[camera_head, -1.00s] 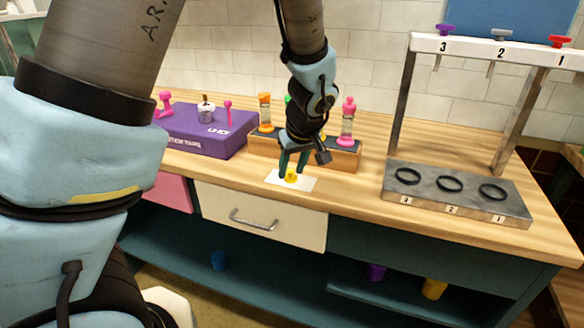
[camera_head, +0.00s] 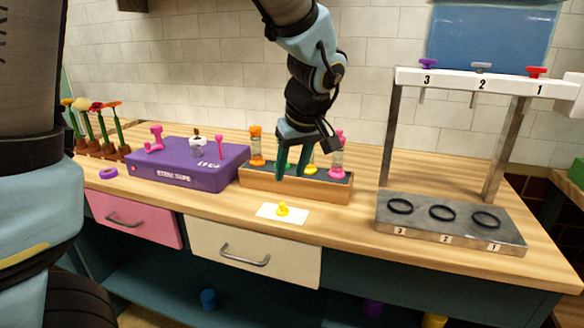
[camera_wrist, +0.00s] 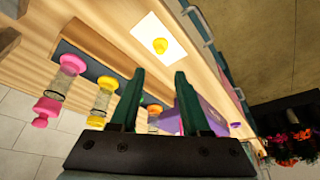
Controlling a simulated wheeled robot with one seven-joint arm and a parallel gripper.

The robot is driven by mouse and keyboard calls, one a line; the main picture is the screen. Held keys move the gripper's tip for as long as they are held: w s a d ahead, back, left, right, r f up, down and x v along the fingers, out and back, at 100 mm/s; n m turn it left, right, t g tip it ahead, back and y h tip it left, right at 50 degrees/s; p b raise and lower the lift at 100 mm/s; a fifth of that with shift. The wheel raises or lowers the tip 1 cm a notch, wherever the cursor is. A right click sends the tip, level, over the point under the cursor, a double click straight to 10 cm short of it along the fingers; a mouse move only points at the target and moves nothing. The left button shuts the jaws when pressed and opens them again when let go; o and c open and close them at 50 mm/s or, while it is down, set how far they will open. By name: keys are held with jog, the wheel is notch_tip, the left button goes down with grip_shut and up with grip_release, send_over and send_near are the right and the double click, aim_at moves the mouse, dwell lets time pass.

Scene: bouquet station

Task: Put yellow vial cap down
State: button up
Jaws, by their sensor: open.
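The yellow vial cap (camera_head: 283,209) stands on a white card (camera_head: 268,211) near the front edge of the worktop. It also shows on the card in the wrist view (camera_wrist: 160,45). My gripper (camera_head: 291,174) is open and empty, above and behind the cap, in front of the wooden vial rack (camera_head: 318,188). Its two green fingers stand apart in the wrist view (camera_wrist: 160,80), with nothing between them touching either one. The cap is clear of the fingers.
Vials with orange (camera_head: 255,131) and pink caps stand in the rack close behind my gripper. A purple box (camera_head: 185,165) is at left. A grey stand with rings (camera_head: 450,222) and a numbered frame are at right. Drawers lie below the front edge.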

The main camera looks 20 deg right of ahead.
jog(key=a+f+g, duration=0.1)
jog(key=a+f, duration=0.2)
jog(key=a, duration=1.2)
jog(key=a+f+m+g, duration=0.1)
jog(key=a+f, duration=0.3)
jog(key=a, duration=1.1)
jog(key=shift+w+a+f+m+g, duration=0.25)
jog(key=shift+w+f+m+g, duration=0.05)
jog(key=shift+g, duration=0.2)
